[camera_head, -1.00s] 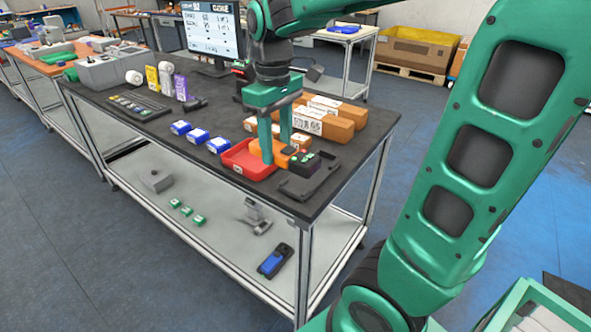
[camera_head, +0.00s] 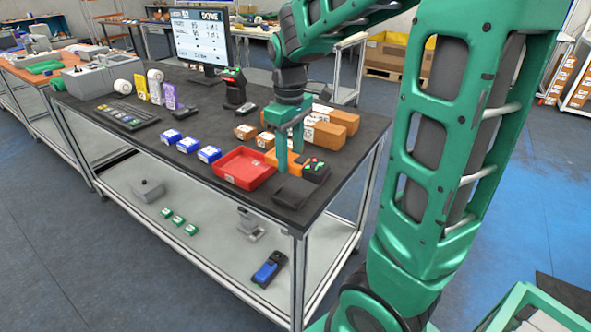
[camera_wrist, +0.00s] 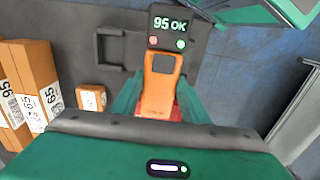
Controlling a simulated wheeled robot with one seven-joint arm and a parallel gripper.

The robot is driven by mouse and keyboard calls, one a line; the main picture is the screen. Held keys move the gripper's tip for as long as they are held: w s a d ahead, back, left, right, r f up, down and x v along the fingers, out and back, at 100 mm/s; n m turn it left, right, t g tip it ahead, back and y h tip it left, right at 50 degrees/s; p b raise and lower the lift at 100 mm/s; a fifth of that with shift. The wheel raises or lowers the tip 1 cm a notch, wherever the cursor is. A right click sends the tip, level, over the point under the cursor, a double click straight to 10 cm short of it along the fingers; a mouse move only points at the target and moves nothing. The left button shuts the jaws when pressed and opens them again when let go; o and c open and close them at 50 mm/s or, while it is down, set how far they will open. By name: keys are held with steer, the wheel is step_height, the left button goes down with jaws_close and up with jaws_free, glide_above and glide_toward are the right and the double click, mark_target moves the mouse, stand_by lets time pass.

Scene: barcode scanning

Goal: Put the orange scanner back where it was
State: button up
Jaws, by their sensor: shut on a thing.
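The orange scanner has an orange handle (camera_wrist: 160,88) and a dark head (camera_wrist: 168,28) with a lit "95 OK" display and red and green buttons. My gripper (camera_head: 289,168) is shut on the orange handle, one finger on each side. In the head view, the dark head (camera_head: 315,169) points right, near the table's right end. A dark box-like piece (camera_head: 293,192) stands in front of the scanner. A black U-shaped bracket (camera_wrist: 101,46) lies left of the scanner's head in the wrist view. I cannot tell whether the scanner touches the table.
A red tray (camera_head: 226,179) stands left of my gripper. Brown boxes (camera_head: 322,134) with labels lie behind it. The table's front edge (camera_head: 255,206) is close by.

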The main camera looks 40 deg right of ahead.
mark_target(297, 179)
steer(key=d+f, duration=0.1)
steer(key=w+d, duration=0.1)
steer(key=d, duration=0.1)
steer(key=shift+f, duration=2.45)
steer(key=shift+f, duration=0.1)
steer(key=o, duration=0.9)
steer(key=shift+o, duration=0.2)
